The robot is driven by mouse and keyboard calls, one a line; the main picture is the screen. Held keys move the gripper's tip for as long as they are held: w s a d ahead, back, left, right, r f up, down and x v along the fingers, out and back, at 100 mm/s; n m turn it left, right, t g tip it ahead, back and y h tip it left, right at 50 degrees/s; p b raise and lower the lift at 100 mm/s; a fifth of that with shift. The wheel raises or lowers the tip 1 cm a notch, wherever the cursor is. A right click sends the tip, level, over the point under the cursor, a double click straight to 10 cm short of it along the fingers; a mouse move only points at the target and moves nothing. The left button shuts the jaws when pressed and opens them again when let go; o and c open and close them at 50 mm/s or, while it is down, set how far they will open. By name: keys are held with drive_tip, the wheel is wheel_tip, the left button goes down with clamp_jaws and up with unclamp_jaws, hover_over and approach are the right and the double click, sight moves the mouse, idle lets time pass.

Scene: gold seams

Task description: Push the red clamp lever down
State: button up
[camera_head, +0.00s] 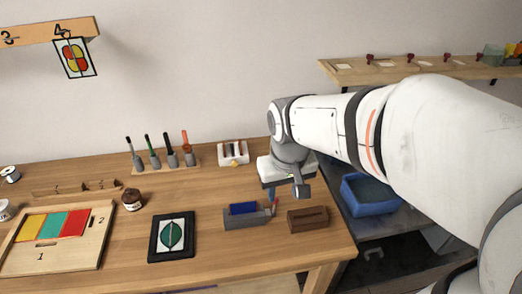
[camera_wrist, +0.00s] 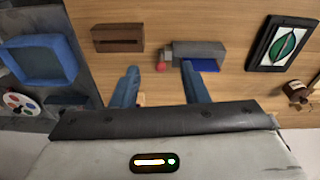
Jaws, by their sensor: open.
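The grey clamp (camera_head: 234,221) sits on the table near its front right, with a blue block (camera_head: 243,208) in it. Its red lever (camera_head: 275,203) stands at the clamp's right end. In the wrist view the red lever end (camera_wrist: 161,66) shows beside the grey clamp body (camera_wrist: 196,47). My gripper (camera_head: 272,193) is above and close to the lever end of the clamp. In the wrist view its two blue fingers (camera_wrist: 160,76) are apart and empty, with the red end showing between their tips. I cannot tell whether they touch it.
A brown slotted block (camera_head: 308,219) stands right of the clamp. A framed green leaf picture (camera_head: 172,237) lies to the left. A blue bin (camera_head: 369,194) is beyond the table's right edge. A pen rack (camera_head: 165,162) and a white holder (camera_head: 233,152) stand at the back.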

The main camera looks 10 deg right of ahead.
drive_tip(key=n+g+b, duration=0.1)
drive_tip(key=g+b, duration=0.1)
hover_over(275, 203)
drive_tip(key=w, duration=0.1)
wheel_tip(275, 203, down, 6)
drive_tip(key=shift+w+f, duration=0.15)
drive_tip(key=shift+f, duration=0.1)
wheel_tip(275, 203, down, 8)
drive_tip(key=shift+d+r, duration=0.15)
drive_tip(key=shift+c, duration=0.2)
clamp_jaws()
